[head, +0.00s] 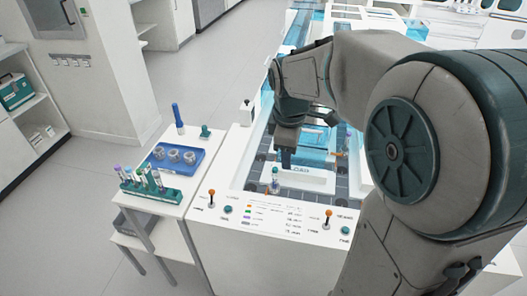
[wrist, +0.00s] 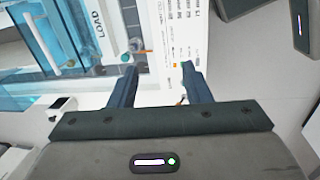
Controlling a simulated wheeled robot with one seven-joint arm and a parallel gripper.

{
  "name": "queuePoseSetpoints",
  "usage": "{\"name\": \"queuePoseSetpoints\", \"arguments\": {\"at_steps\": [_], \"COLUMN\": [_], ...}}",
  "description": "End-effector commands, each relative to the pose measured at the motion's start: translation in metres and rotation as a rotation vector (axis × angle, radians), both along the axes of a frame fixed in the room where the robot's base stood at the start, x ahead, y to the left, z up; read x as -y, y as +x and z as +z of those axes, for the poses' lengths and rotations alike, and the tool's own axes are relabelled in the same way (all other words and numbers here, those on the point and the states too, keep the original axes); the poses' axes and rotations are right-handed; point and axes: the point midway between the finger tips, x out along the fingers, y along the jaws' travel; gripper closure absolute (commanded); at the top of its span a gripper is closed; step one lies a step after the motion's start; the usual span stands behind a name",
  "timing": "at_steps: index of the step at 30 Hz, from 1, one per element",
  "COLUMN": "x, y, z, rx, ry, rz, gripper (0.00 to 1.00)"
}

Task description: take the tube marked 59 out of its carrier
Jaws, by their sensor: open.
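A small capped tube (head: 275,172) stands upright in a small carrier (head: 274,188) on the dark track, at the near end by the white front panel. Its number is too small to read, so I cannot tell if it is 59. My gripper (head: 284,166) points down just above and beside this tube, apart from it as far as I can see. In the wrist view my gripper (wrist: 158,67) is open with nothing held between its fingers. A small carrier with a tube (wrist: 136,46) shows beyond the left finger there.
The white panel has orange-topped levers (head: 328,213) and green buttons. A side table at left holds a green rack (head: 167,194) with several tubes and a blue tray (head: 156,165) with round pieces. A block marked LOAD (head: 300,179) and clear blue walls border the track.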

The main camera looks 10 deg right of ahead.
Motion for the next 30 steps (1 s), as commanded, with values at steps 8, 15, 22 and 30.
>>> {"name": "queuePoseSetpoints", "arguments": {"at_steps": [8,15,22,30], "x": [0.002,0.005,0.006,0.006], "y": [0.071,0.110,0.122,0.121], "z": [-0.039,-0.066,-0.080,-0.131], "rx": [-0.090,-0.123,-0.131,-0.134], "ry": [-0.013,0.003,0.011,0.012], "rz": [0.508,0.826,0.932,0.937], "gripper": [0.56,0.56,0.56,0.56]}}
